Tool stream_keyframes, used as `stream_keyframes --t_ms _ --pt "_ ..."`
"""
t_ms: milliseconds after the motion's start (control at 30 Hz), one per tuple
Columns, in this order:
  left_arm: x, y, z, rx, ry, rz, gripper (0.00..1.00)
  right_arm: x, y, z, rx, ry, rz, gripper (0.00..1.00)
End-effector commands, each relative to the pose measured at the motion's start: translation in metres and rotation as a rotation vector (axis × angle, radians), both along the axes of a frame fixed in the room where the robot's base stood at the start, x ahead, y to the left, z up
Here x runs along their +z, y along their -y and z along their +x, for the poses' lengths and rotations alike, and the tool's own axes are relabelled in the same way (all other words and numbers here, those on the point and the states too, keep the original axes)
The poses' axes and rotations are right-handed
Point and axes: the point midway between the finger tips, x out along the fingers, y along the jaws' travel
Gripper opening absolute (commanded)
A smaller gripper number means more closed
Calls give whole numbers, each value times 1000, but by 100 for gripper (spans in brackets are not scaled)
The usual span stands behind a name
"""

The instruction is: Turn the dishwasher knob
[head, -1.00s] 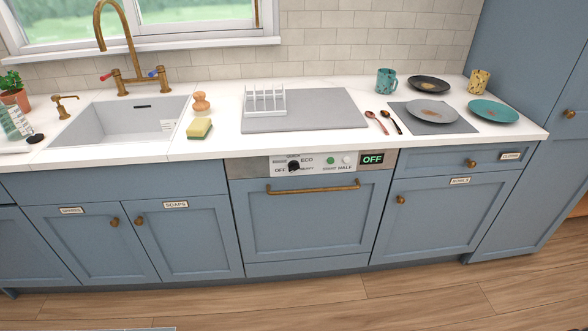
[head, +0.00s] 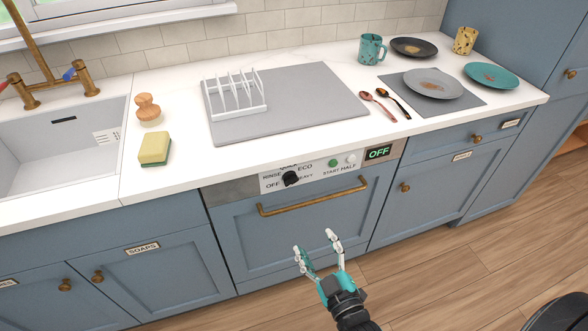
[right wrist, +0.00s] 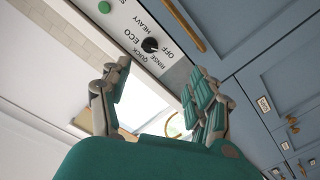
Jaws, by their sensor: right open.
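The dishwasher knob (head: 290,178) is a small black dial on the pale control panel, with OFF, RINSE, ECO and HEAVY printed around it. In the right wrist view the knob (right wrist: 149,45) lies beyond the fingertips. I cannot tell surely where its pointer aims. The display (head: 379,153) reads OFF in green. My right gripper (head: 315,243) is open and empty, in front of the blue dishwasher door, below the knob and the brass handle (head: 312,198). It is apart from the knob. In the right wrist view the gripper (right wrist: 158,78) also shows open fingers. My left gripper is not in view.
The counter above holds a grey mat (head: 320,108) with a white rack (head: 236,97), a sponge (head: 155,149) and dirty plates (head: 433,83). The space in front of the panel looks clear.

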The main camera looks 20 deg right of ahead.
Motion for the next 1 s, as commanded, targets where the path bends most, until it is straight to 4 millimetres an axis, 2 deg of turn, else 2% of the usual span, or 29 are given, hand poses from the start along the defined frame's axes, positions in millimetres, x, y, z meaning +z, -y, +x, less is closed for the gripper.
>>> stream_keyframes --t_ms 67,167,300,433,567,800,1000 --pt "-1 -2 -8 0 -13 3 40 13 3 1 -7 29 -11 62" --pt "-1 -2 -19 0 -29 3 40 18 3 9 -10 40 -14 62" --pt "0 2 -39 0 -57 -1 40 19 2 31 -9 40 -13 62" --pt "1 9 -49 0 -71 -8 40 18 1 60 -9 40 -11 62" --pt "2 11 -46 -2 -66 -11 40 18 0 89 -9 38 -11 62" --pt "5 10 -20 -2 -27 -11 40 16 -2 139 -8 36 -12 62" --pt "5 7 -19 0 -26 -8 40 15 -3 165 -8 35 -11 62"
